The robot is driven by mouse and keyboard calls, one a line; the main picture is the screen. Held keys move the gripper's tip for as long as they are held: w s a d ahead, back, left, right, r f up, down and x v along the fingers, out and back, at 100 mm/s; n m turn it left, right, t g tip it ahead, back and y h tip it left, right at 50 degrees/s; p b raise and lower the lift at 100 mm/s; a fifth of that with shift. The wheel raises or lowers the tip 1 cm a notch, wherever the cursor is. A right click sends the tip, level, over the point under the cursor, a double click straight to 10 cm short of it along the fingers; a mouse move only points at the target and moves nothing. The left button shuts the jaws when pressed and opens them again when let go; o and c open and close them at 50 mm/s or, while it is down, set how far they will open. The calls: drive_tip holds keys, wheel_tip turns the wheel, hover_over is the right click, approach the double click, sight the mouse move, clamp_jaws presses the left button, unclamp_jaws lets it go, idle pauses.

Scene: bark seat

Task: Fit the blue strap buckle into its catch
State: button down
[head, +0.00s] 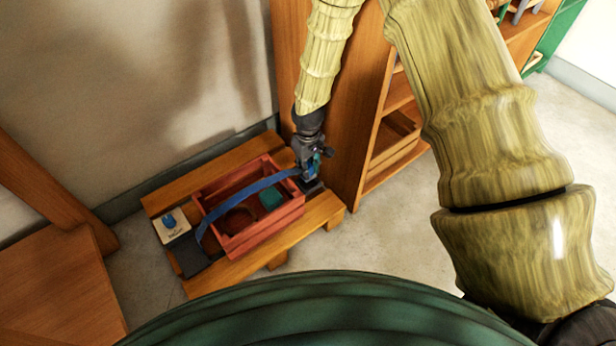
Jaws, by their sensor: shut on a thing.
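A blue strap (250,190) arches over a red wooden crate (262,239) on a low wooden bench. Its left end goes down beside the crate to a dark block (188,256). Its right end runs to my gripper (309,172), at the crate's right side. My gripper is shut on the blue buckle (316,160) at that end, which is mostly hidden by the fingers. A dark piece (313,187) lies on the bench just under my gripper, perhaps the catch. I cannot tell whether the buckle touches it.
The crate holds a teal round thing (270,198) and brown round things (237,220). A card with a blue picture (171,223) lies on the bench (245,268) at left. A wooden shelf unit (368,150) stands close right of my gripper. A wall is behind.

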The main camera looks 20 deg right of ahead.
drive_tip(key=shift+f+b, duration=1)
drive_tip(key=shift+f, duration=1.1)
drive_tip(key=shift+f, duration=0.3)
drive_tip(key=c, duration=1.3)
unclamp_jaws()
drive_tip(key=shift+o, duration=0.2)
wheel_tip(320, 180, up, 13)
drive_tip(key=p, duration=0.7)
drive_tip(key=shift+f, duration=0.2)
